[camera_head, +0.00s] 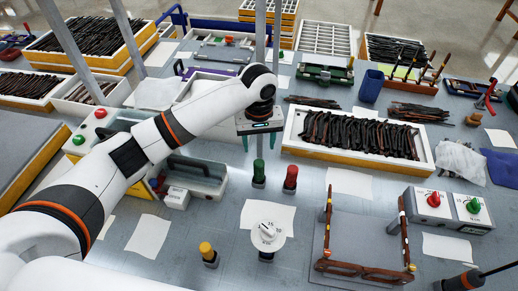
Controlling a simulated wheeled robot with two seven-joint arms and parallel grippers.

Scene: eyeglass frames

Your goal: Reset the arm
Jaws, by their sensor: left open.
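My left arm (90,195) comes in from the lower left and stretches over the bench to the middle of the view. Its left gripper (259,143) points down and is open, with nothing seen between its fingers. It hangs just left of a white tray (432,172) of dark eyeglass frame parts (360,135), above and behind the green-topped post (259,171). My right gripper is not in view.
A red-topped post (290,178), a white dial (267,236) and a yellow-topped post (207,252) stand in front. A fixture with brown frame parts (362,270) and a button box (447,211) are at right. More parts trays (92,36) fill the back.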

